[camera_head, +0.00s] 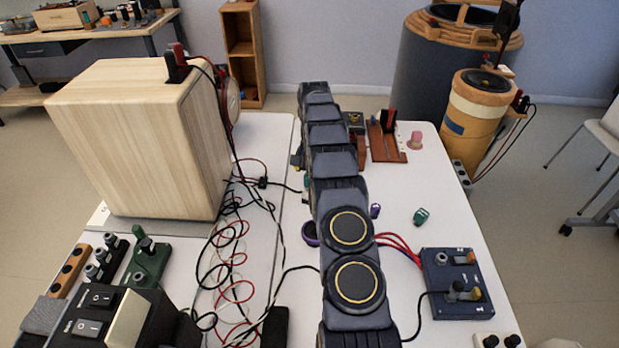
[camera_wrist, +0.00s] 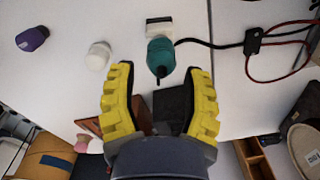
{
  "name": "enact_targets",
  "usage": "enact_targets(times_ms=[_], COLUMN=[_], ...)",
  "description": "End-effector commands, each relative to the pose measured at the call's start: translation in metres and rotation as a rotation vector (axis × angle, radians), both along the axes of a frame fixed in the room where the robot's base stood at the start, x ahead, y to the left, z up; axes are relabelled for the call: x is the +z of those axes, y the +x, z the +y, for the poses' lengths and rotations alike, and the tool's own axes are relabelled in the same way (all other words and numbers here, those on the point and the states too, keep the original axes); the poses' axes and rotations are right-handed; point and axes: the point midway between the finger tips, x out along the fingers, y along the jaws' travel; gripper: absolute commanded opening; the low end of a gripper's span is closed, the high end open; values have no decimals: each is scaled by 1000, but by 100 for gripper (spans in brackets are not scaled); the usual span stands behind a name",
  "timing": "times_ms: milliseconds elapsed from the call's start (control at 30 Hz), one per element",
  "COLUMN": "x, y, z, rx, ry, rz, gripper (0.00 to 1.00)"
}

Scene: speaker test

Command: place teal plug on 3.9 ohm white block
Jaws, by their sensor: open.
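The teal plug (camera_wrist: 160,56) lies on the white table, just beyond and between my gripper's yellow fingertips in the wrist view. My gripper (camera_wrist: 160,75) is open, with no finger seen closed on the plug.
A white plug (camera_wrist: 98,56) and a purple plug (camera_wrist: 32,39) lie left in the wrist view. A cable junction (camera_wrist: 253,41) is at right. In the head view, a dark green plug (camera_head: 421,216), blue box (camera_head: 457,283) and large wooden speaker (camera_head: 145,140) flank my arm.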

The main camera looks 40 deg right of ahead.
Motion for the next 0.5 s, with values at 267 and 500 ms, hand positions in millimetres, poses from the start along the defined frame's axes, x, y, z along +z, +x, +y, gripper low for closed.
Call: enact_targets(times_ms=[267, 500], x=[59, 81], y=[1, 1], z=[0, 0], rx=[1, 2], ry=[-4, -4], rz=[-5, -4], gripper=[48, 48])
